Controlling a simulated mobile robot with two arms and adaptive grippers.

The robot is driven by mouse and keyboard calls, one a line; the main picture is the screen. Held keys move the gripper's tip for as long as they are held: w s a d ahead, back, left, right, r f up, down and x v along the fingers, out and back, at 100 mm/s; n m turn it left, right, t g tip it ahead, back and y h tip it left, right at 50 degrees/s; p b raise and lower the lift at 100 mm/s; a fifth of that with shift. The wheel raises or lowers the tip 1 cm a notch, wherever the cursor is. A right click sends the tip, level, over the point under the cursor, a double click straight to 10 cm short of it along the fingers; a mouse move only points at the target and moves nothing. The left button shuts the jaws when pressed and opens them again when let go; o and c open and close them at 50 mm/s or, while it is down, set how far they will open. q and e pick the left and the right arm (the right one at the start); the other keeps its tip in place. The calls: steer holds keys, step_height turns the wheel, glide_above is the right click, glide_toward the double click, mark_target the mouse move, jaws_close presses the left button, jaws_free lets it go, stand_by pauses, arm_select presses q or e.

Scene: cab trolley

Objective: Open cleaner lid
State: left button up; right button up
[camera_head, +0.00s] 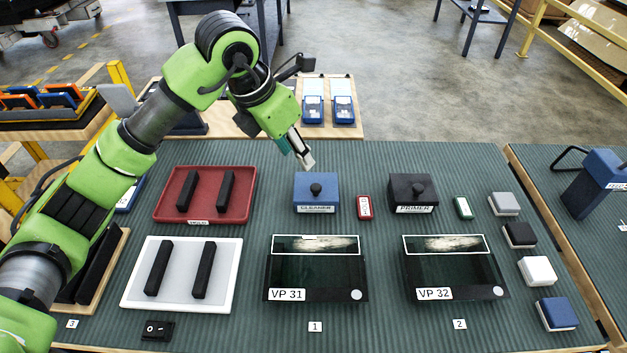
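The cleaner box (316,204) is a blue box with a white CLEANER label on its front, near the middle of the table. Its blue lid (304,182) has a round black knob (316,189) on top and lies flat on the box. My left gripper (306,163) is above and slightly behind the lid, left of the knob, pointing down. It looks apart from the knob. Its fingers are small and seen edge-on, so I cannot tell whether they are open or shut. My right gripper is not in view.
A black primer box (413,209) stands to the right, with a small red block (365,207) between. A red tray (166,214) and white tray (137,300) hold black bars on the left. Dark cases VP 31 (330,295) and VP 32 (475,294) lie in front.

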mark_target(316, 186)
arm_select(q)
steer(key=p+x, duration=0.2)
steer(key=x, duration=1.1)
steer(key=shift+d+f, duration=0.15)
steer(key=shift+f, duration=0.15)
jaws_close()
